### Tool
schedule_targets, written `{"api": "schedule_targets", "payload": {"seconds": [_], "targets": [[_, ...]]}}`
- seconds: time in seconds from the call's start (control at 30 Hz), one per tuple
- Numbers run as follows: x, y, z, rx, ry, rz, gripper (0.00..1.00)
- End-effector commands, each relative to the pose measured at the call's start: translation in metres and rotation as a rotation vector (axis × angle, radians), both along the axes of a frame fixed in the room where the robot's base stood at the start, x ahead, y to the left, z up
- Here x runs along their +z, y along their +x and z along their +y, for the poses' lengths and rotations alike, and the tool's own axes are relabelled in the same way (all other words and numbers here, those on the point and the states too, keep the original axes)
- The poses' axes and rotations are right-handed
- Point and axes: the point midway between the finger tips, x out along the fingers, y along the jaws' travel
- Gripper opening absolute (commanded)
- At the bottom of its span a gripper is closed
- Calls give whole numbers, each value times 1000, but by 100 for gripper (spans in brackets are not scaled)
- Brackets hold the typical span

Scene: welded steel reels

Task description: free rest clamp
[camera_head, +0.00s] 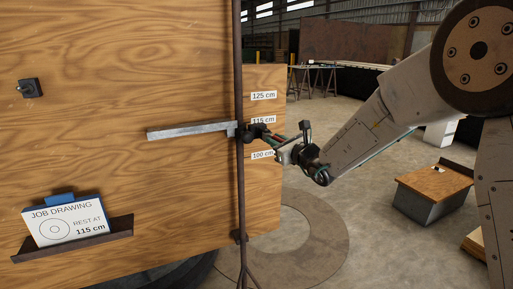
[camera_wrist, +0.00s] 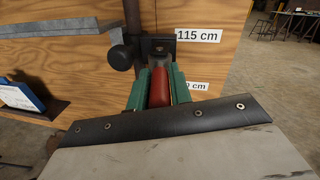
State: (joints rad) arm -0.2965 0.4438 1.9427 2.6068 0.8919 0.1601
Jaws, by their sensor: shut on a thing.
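The rest is a grey metal bar (camera_head: 190,131) that reaches left from a dark upright pole (camera_head: 240,60). Its dark clamp (camera_wrist: 158,48) sits on the pole's right side, close to the 115 cm label (camera_wrist: 198,34). A red handle (camera_wrist: 160,92) sticks out from the clamp toward me. My gripper (camera_head: 270,136) is shut on this handle, with a green finger on each side of it in the wrist view. A round dark knob (camera_wrist: 121,56) shows on the pole's left side. The fingers hide the handle's sides, so I cannot tell whether the clamp is tight.
A wooden panel (camera_head: 120,60) stands behind the pole, with 125 cm (camera_head: 264,96) and 100 cm (camera_head: 262,155) labels. A job drawing card (camera_head: 64,222) reads "REST AT 115 cm". A low wood-topped box (camera_head: 432,186) stands at right. Floor between is open.

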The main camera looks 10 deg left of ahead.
Motion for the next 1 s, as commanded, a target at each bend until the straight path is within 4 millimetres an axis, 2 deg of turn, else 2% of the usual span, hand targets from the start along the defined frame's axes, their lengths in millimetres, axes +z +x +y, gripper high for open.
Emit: {"api": "schedule_targets", "payload": {"seconds": [0.13, 0.43, 0.47, 0.5, 0.53, 0.83, 1.0], "targets": [[-2, 4, -9, -18, -2, 4, 0], [-3, 5, -13, -24, -3, 5, 0], [-3, 5, -13, -24, -3, 5, 26], [-2, 6, -13, -24, -4, 4, 37], [-2, 6, -13, -23, -3, 3, 42], [-1, 5, -14, -24, -1, 2, 42], [0, -10, -25, -24, -2, 3, 42]]}}
